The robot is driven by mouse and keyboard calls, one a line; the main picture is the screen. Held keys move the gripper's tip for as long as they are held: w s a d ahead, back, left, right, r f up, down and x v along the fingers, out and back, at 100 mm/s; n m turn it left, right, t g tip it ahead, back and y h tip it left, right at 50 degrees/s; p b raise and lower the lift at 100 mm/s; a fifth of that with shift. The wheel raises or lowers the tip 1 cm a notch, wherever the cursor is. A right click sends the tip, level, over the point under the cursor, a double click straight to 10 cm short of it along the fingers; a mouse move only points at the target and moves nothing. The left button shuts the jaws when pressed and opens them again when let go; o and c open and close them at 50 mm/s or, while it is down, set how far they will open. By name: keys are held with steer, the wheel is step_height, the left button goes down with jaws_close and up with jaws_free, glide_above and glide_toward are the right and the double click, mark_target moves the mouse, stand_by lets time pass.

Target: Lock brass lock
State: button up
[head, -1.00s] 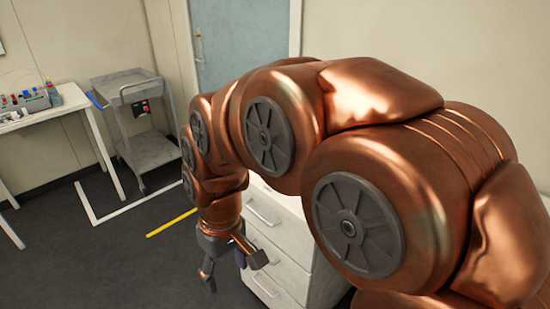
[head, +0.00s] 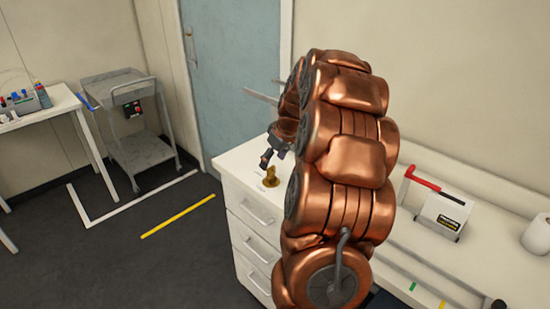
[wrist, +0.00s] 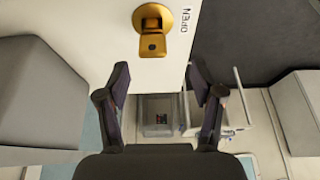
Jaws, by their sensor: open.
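The brass lock (head: 271,177) stands on the left end of the white counter in the head view. In the wrist view the brass lock (wrist: 152,30) shows near the top centre, on a white surface, with a flat tab pointing down the picture. My gripper (head: 273,158) is just above and beside the lock in the head view. In the wrist view my gripper (wrist: 160,85) has its two fingers spread, with nothing between them. The fingers appear apart from the lock.
White drawers (head: 255,222) stand under the counter. A box with a red-handled lever (head: 441,214) and a white roll (head: 538,234) are on the counter at right. A grey cart (head: 135,130) stands at the left. The floor before it is free.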

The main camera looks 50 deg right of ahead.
mark_target(268, 175)
steer(key=shift+d+f, duration=0.2)
steer(key=shift+d, duration=0.3)
steer(key=shift+p+x, duration=1.2)
steer(key=shift+x, duration=2.6)
jaws_close()
steer(key=shift+a+f+b, duration=0.1)
steer(key=shift+f+b, duration=0.25)
steer(key=shift+b, duration=0.45)
steer(key=shift+a+f+n+y+b, duration=0.15)
steer(key=shift+n+y+b, duration=0.55)
steer(key=shift+n+b, duration=1.6)
steer(key=shift+r+b, duration=0.2)
steer(key=shift+b, duration=1.05)
